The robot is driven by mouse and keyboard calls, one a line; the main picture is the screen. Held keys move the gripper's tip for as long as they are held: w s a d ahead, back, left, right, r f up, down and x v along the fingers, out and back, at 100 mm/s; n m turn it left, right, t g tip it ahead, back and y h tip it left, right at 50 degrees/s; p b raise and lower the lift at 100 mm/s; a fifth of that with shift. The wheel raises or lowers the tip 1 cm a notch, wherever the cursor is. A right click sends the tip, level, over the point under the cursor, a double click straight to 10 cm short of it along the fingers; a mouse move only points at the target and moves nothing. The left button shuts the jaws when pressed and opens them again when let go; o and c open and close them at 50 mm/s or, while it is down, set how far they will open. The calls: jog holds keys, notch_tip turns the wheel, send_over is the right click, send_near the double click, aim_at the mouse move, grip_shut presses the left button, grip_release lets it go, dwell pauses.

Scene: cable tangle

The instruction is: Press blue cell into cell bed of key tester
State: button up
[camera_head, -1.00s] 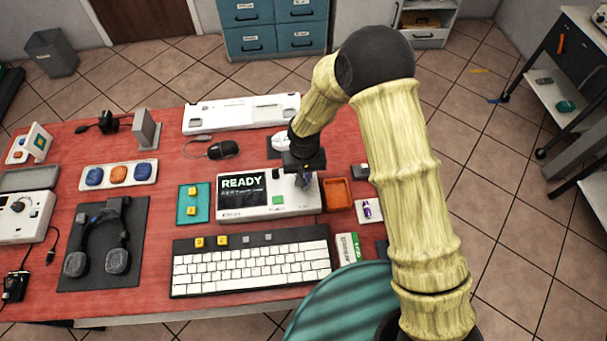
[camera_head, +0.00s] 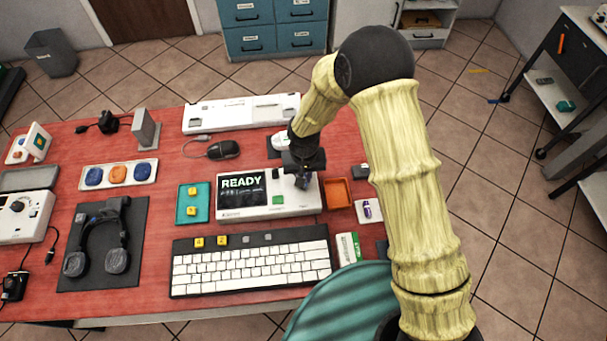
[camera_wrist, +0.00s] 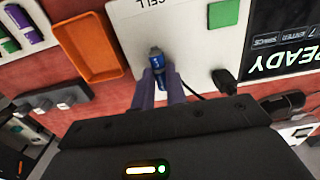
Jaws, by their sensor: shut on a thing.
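The key tester (camera_head: 233,206) is a white box on the red table with a dark screen reading READY and a green square. It also shows in the wrist view (camera_wrist: 190,28), with the label CELL at its edge. My gripper (camera_head: 302,184) is over the right part of the tester. In the wrist view my gripper (camera_wrist: 160,82) is shut on the blue cell (camera_wrist: 156,62), whose silver end points away from the wrist. The cell lies over the tester's white face near the orange tray. I cannot tell whether it touches the cell bed, which is not clearly visible.
An orange tray (camera_head: 337,194) stands right of the tester, beside a white holder (camera_head: 369,211) with purple and green cells. A keyboard (camera_head: 250,268) lies in front, and a teal tray (camera_head: 192,203) with yellow keycaps is at left. A black cable plug (camera_wrist: 224,80) is near my fingers.

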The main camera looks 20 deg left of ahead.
jog(key=shift+f, duration=0.4)
dwell(0.3)
jog(key=o, duration=0.4)
jog(key=shift+o, duration=0.2)
jog(key=shift+r, duration=0.15)
jog(key=shift+r+p, duration=0.9)
jog(key=shift+r, duration=0.75)
jog(key=shift+o, duration=0.3)
jog(key=o, duration=0.5)
